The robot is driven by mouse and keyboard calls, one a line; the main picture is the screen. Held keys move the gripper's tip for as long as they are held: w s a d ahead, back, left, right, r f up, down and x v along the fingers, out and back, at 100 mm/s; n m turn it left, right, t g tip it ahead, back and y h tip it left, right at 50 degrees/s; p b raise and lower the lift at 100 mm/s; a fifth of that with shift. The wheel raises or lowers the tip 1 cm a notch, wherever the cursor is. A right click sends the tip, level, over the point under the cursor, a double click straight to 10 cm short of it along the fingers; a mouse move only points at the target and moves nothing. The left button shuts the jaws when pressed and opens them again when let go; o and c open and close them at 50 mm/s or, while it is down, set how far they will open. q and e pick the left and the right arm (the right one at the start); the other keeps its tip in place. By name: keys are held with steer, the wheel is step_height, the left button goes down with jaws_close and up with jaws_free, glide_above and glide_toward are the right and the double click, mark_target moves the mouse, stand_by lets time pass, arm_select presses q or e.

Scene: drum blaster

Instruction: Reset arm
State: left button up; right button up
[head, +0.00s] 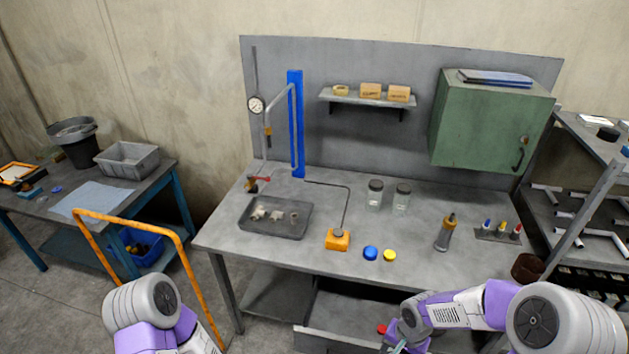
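My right arm comes in from the lower right, bent, with its hand over the open drawer (345,318) under the workbench (315,236). The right gripper (397,347) is cut by the bottom edge, and its fingers are too small and hidden to read. A small red thing (382,329) shows beside it at the drawer; I cannot tell whether they touch. My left arm shows only as purple and white links at the lower left, and its gripper is out of the picture.
On the bench are a grey tray (247,223) with small parts, an orange block (338,240), blue (370,253) and yellow (390,255) lids, two jars (375,193) and a bottle (445,234). An orange rail (135,222) stands beside my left arm. A green cabinet (480,125) hangs above.

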arm_select(q)
step_height(320, 180, down, 9)
steer(key=w+b, duration=0.1)
steer(key=b, duration=0.7)
steer(key=shift+w, duration=0.3)
arm_select(e)
steer(key=s+a+f+n+y, duration=0.1)
steer(key=s+a+f, duration=0.2)
steer(key=f, duration=0.4)
steer(key=s+a+f+n+y, duration=0.1)
steer(key=s+a+f, duration=0.2)
steer(key=f, duration=0.5)
steer(key=s+a+f+n+y, duration=0.1)
steer(key=s+a+f+n, duration=0.1)
steer(key=f, duration=0.6)
steer(key=s+a, duration=0.1)
steer(key=a, duration=0.1)
steer(key=shift+a+f+t, duration=0.2)
steer(key=shift+a+t, duration=0.1)
steer(key=shift+a, duration=0.1)
